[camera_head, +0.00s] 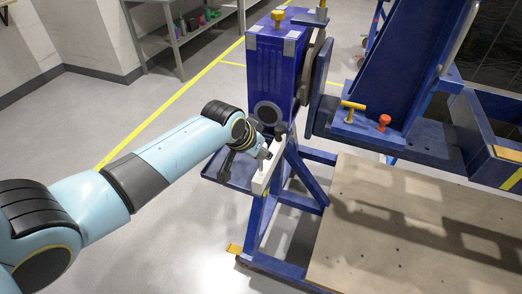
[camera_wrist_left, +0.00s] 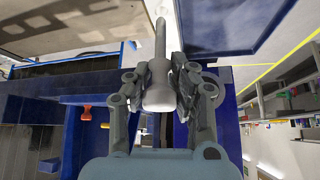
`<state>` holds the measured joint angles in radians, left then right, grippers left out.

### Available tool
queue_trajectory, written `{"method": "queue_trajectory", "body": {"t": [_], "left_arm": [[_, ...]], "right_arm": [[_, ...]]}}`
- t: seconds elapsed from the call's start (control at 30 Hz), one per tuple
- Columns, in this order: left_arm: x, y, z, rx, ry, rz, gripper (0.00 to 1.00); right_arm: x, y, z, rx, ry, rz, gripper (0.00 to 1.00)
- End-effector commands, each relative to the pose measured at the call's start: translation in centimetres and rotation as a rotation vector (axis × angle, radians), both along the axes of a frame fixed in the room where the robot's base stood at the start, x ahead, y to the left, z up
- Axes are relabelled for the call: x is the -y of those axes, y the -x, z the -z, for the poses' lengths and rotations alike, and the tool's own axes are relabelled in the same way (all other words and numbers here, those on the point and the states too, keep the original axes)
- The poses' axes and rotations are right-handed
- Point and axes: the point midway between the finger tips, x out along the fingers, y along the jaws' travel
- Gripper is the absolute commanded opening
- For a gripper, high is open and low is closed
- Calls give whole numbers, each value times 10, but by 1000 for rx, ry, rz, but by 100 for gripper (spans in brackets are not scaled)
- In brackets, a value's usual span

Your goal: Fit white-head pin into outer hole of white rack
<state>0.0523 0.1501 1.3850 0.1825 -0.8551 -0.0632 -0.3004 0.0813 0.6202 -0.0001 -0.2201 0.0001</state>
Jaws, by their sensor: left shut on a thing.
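The white rack (camera_head: 262,181) is a narrow pale bar on the blue stand, near the middle of the head view. My left gripper (camera_head: 266,152) is right at the rack and covers part of it. In the left wrist view my left gripper (camera_wrist_left: 160,76) is shut on the white-head pin (camera_wrist_left: 159,96). The pin's pale head faces the camera and its grey shaft points away, toward the top of the picture. The shaft's tip and the rack's holes are too small or hidden to tell whether the pin is in a hole. My right gripper is out of view.
A blue housing (camera_head: 272,75) rises just behind the gripper. A blue jig frame (camera_head: 415,65) with a yellow handle (camera_head: 353,106) and a red knob (camera_head: 384,121) stands to the right. A wooden platform (camera_head: 400,225) lies lower right. Open floor is at left.

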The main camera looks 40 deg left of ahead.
Motion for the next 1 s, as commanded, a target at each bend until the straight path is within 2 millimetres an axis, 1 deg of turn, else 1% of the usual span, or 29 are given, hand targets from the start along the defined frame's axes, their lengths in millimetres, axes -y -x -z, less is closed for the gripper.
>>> {"method": "queue_trajectory", "body": {"t": [0.27, 1.0], "left_arm": [[0, 0, 2, 1, 0, 0, 0], [0, 0, 21, 1, 0, 0, 0]], "right_arm": [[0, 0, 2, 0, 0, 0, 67], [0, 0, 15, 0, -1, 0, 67]]}}
